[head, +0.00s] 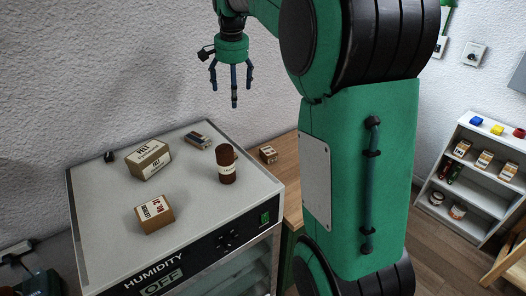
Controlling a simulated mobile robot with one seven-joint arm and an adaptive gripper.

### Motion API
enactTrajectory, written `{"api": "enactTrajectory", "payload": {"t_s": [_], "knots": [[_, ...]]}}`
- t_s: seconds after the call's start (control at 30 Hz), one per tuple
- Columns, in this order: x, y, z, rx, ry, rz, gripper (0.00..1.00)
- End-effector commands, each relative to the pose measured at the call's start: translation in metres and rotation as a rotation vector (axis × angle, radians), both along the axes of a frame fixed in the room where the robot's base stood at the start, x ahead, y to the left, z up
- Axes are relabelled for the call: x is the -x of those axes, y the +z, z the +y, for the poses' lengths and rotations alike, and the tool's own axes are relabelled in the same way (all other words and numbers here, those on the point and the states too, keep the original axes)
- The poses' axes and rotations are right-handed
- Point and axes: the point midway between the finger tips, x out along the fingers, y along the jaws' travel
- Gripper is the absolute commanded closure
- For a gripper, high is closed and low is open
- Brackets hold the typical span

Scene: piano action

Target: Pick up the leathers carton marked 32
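My gripper (232,92) hangs high at the top of the head view, above the grey humidity cabinet (98,235). Its dark fingers point down, spread apart with nothing between them. A brown carton with a white label (155,214) sits near the cabinet top's front; its red and black marking is too small to read surely. A larger labelled carton (148,159) lies at the back left of the top. A small carton (268,154) stands on the wooden table (291,185). I cannot tell which carton is marked 32.
A dark brown labelled bottle (226,164) and a small blue and brown box (198,141) also stand on the cabinet top. A white shelf (476,188) at right holds several cartons (484,160) and jars. My green arm covers the middle of the view.

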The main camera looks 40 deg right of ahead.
Motion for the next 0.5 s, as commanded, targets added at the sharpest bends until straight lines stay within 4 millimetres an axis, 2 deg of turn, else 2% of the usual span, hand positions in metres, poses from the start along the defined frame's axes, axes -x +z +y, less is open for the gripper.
{"api": "enactTrajectory", "payload": {"t_s": [0.1, 0.5], "knots": [[-0.023, -0.006, -0.025, -0.014, -0.064, 0.016, 0.09], [-0.083, -0.041, -0.109, -0.058, -0.280, 0.067, 0.09]]}}
